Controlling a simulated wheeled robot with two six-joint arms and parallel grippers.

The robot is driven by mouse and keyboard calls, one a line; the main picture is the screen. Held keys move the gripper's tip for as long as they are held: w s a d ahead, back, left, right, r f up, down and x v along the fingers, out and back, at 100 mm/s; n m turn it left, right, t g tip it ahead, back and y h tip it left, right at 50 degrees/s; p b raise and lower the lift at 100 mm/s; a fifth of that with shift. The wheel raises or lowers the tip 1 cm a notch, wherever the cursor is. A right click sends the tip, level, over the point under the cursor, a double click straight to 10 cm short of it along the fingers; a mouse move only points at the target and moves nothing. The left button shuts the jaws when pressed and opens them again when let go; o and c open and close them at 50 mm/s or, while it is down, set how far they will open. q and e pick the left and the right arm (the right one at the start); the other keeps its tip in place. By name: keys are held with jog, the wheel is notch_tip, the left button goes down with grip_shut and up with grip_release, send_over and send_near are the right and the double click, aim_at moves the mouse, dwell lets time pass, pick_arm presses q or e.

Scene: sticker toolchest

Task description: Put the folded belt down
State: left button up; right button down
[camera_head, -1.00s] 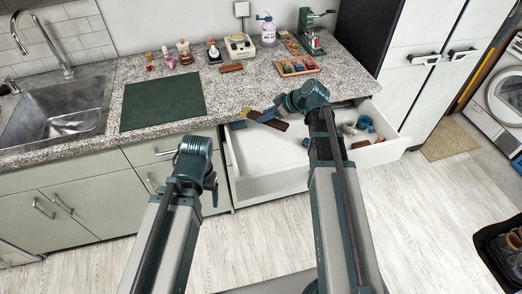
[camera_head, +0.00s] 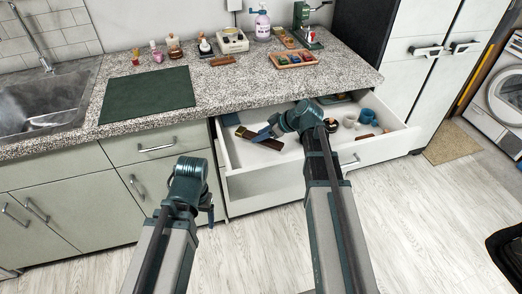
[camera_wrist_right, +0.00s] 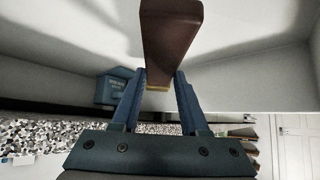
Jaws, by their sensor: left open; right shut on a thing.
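The folded belt (camera_head: 266,141) is a dark brown strip with a yellowish end. My right gripper (camera_head: 266,134) is shut on it and holds it inside the left part of the open drawer (camera_head: 262,188). In the right wrist view the brown belt (camera_wrist_right: 170,42) sticks out beyond the blue fingers of my right gripper (camera_wrist_right: 160,88), close to the pale drawer surface. I cannot tell whether it touches the drawer floor. My left gripper (camera_head: 208,212) is open and empty, in front of the cabinet doors, away from the drawer.
A blue box (camera_head: 231,119) lies at the drawer's back left. Blue cups (camera_head: 367,116) and a white cup (camera_head: 349,121) are at its right. The granite counter (camera_head: 230,90) above holds a green mat (camera_head: 148,94) and a wooden tray (camera_head: 293,60).

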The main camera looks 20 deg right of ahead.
aim_at(261, 143)
jog(key=shift+f+b, duration=2.3)
jog(key=shift+r, duration=0.15)
jog(key=shift+c, duration=2.1)
grip_release()
jog(key=shift+r, duration=0.1)
jog(key=p+v, duration=0.8)
jog(key=v, duration=0.2)
jog(key=shift+s+d+r, duration=0.15)
jog(key=shift+r, duration=0.2)
jog(key=shift+s+d+r+p, duration=0.3)
jog(key=shift+s+d+p, duration=0.05)
jog(key=shift+p, duration=0.05)
